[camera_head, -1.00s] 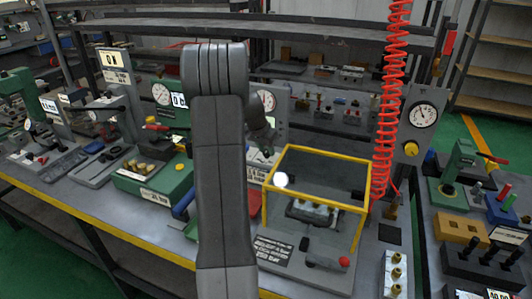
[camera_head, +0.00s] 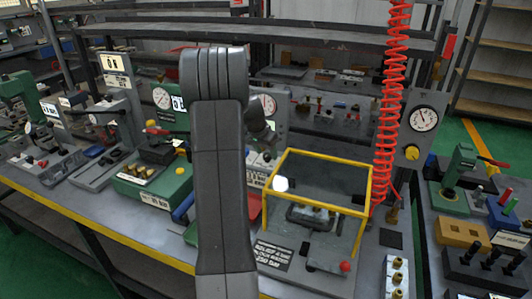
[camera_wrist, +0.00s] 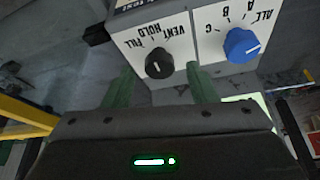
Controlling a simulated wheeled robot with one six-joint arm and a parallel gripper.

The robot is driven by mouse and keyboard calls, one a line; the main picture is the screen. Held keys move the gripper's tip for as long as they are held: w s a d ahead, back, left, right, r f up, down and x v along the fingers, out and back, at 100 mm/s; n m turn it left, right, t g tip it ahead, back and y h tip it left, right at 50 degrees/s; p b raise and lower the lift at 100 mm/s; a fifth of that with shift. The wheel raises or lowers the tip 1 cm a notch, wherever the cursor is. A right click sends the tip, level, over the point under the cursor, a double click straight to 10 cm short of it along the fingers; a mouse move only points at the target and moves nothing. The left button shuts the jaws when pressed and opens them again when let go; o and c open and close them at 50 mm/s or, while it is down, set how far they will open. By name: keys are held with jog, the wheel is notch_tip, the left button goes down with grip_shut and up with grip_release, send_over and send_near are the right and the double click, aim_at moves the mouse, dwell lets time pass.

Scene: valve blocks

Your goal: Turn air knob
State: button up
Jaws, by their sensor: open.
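In the wrist view a black knob (camera_wrist: 159,64) sits on a white panel with upside-down VENT, HOLD and FILL labels. A blue knob (camera_wrist: 241,46) beside it on the right has ALL, A, B and C labels. No label reading "air" is legible. My gripper (camera_wrist: 159,70) is open and empty; its two green fingers point toward the panel, with the black knob between their tips in the picture. I cannot tell whether they touch it. In the head view my arm hides the gripper, and I cannot make out these two knobs there.
A yellow-framed clear guard (camera_head: 322,155) stands right of my arm on the bench. A coiled red hose (camera_head: 389,110) hangs beside a gauge (camera_head: 423,118) with a yellow knob (camera_head: 411,152). Green fixtures (camera_head: 150,185) crowd the left. A yellow bar (camera_wrist: 25,112) shows in the wrist view.

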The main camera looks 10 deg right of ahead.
jog(key=v, duration=1.3)
jog(key=shift+b, duration=0.35)
jog(key=shift+a, duration=0.1)
jog(key=x, duration=1.3)
jog(key=shift+w+d+f+p, duration=0.1)
jog(key=shift+d+f+p, duration=0.1)
jog(key=shift+f+p, duration=0.2)
jog(key=shift+r, duration=0.1)
jog(key=shift+r, duration=0.1)
